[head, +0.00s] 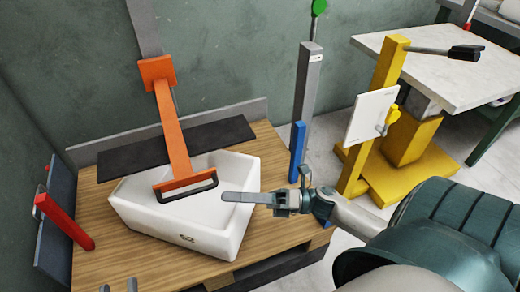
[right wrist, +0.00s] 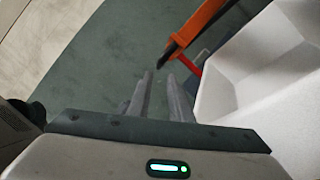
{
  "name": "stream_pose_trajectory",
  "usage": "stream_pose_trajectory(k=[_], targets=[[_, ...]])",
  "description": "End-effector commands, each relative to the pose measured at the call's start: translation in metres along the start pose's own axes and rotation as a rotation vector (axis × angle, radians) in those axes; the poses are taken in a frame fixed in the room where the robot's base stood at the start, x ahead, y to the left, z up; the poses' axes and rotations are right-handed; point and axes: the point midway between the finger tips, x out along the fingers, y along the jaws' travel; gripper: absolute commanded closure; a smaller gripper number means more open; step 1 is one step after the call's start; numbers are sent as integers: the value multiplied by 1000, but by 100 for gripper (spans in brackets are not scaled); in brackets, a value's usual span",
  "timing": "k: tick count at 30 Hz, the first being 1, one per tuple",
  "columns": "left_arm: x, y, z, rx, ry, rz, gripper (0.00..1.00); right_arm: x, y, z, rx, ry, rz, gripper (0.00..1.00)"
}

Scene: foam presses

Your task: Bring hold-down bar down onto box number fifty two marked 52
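The white foam box (head: 222,243) with a small mark that looks like 52 stands on a wooden-topped table, open side up. The orange hold-down bar (head: 175,135) slopes down from a bracket on a grey post; its dark-edged foot (head: 187,188) is over the box. I cannot tell whether it touches. In the right wrist view the bar (right wrist: 205,20) is near the box wall (right wrist: 225,85). My right gripper (head: 232,197) is at the box's right rim, its fingers (right wrist: 160,75) apart and empty. My left gripper (head: 119,287) shows only its two separated fingertips at the bottom edge.
A red lever (head: 65,222) stands at the table's left. A grey post (head: 307,95) with a green knob and a blue piece (head: 297,145) stands at the right rear. Beyond are a yellow stand (head: 382,75) with a white plate and a pale table (head: 440,65).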

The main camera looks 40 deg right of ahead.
Motion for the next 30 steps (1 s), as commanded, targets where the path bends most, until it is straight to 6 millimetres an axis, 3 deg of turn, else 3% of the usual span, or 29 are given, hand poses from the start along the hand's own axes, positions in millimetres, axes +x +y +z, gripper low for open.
stream_pose_trajectory(k=[6, 12, 23, 25, 30], targets=[[-1, 1, -4, 3, 28, 3, 66, -40, -1, -1, 2, 0, -2, 81], [-1, 2, -7, 3, 42, 5, 66, -59, 0, 0, 0, 0, 0, 81], [-1, 3, -7, 3, 42, 6, 66, -63, 0, 0, 0, 0, 1, 81], [-1, 3, -7, 3, 41, 6, 66, -63, 0, 0, -1, 0, 1, 71], [-3, 4, -6, 3, 35, 8, 66, -62, 0, 0, 1, 1, 1, 71]])
